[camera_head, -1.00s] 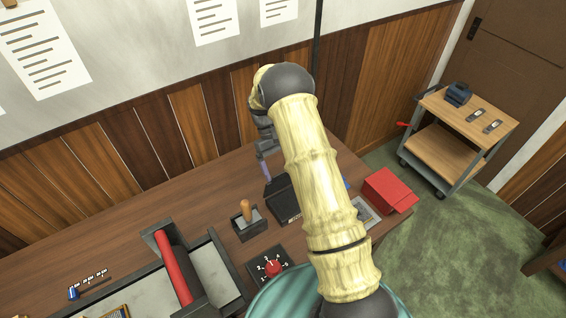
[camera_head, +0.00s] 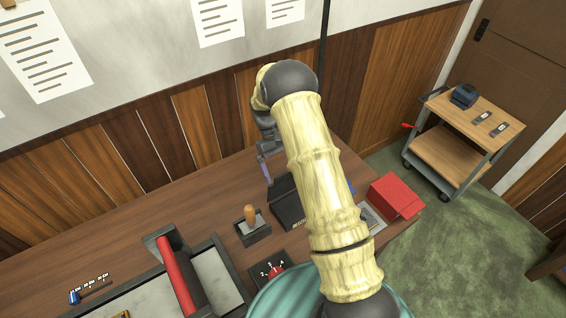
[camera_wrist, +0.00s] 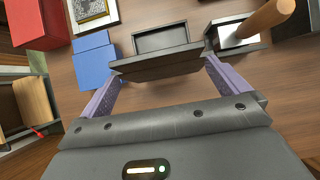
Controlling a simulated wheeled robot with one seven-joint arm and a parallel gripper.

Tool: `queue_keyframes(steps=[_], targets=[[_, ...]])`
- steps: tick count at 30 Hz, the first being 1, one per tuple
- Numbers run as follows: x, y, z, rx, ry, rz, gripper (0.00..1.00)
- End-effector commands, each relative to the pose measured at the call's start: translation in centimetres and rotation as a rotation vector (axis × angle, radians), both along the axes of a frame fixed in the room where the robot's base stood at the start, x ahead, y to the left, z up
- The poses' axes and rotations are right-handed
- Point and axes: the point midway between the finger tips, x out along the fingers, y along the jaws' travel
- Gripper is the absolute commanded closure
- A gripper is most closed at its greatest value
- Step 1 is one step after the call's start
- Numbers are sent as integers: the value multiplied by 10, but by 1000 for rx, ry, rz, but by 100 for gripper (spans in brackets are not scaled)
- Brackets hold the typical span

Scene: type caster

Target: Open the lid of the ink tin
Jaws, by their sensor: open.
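The ink tin (camera_head: 290,212) is a black box on the desk, partly behind my arm in the head view. In the wrist view, a hollow dark tray (camera_wrist: 160,38) shows beyond a dark slab, apparently its lid (camera_wrist: 165,66), which looks tilted up from the box. My gripper (camera_wrist: 163,72) is open, with one purple finger at each end of the slab. I cannot tell whether the fingers touch it. In the head view my gripper (camera_head: 265,172) is at the tin's far left side, with one finger visible.
A wooden-handled stamp in a dark holder (camera_head: 252,228) stands left of the tin. A red box (camera_head: 396,196) is to the right; a blue box (camera_wrist: 95,62) is close to the left finger in the wrist view. A dial panel (camera_head: 270,271) lies nearer. The wall is behind.

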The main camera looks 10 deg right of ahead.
Motion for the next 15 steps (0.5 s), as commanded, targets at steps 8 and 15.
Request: queue_keyframes(steps=[8,15], targets=[[15,2,19,-1,-3,-3,0],[37,8,54,0,-3,-5,0]])
